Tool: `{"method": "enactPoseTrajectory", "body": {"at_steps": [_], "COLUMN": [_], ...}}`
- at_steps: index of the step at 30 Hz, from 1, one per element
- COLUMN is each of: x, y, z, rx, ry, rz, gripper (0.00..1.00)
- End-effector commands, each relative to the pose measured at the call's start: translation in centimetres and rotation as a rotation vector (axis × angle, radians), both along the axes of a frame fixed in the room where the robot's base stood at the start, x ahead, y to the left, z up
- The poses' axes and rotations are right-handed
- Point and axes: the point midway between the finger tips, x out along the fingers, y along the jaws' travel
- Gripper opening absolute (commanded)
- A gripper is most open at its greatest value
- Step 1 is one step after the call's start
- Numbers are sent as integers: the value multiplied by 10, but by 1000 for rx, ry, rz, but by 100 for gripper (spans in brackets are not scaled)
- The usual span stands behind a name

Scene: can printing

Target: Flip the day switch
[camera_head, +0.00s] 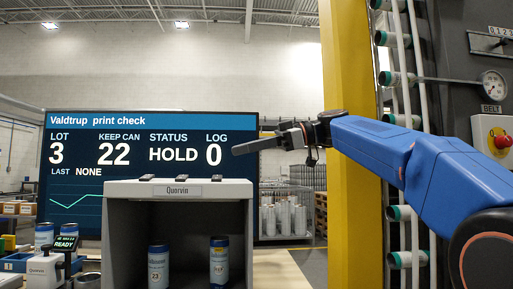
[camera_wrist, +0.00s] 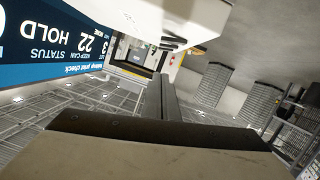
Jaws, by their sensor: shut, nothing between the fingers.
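No switch labelled "day" can be read in either view. Three small dark tabs (camera_head: 181,178) stand in a row on top of the grey Quorvin cabinet (camera_head: 228,191); I cannot tell whether one is the day switch. My gripper (camera_head: 236,151) is shut and empty, pointing left in the head view. In that picture it lies above the cabinet's right end, in front of the screen's right edge, apart from the tabs. In the wrist view its closed fingers (camera_wrist: 161,92) point up the picture.
The print check screen (camera_head: 85,168) reads lot 3, keep can 22, HOLD, log 0. Two blue-banded cans (camera_head: 159,266) (camera_head: 219,262) stand inside the cabinet. A READY device (camera_head: 44,267) stands at left. A yellow post (camera_head: 350,90) and red BELT button (camera_head: 502,141) are at right.

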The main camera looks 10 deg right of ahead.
Motion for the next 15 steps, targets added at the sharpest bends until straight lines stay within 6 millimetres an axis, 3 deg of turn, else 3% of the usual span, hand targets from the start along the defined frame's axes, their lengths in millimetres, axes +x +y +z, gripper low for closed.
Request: {"method": "enactPoseTrajectory", "body": {"at_steps": [8, 15], "x": [3, 10], "y": [41, 39], "z": [-10, -39], "rx": [1, 0], "ry": [0, 2], "rz": [2, 0], "gripper": [0, 0]}}
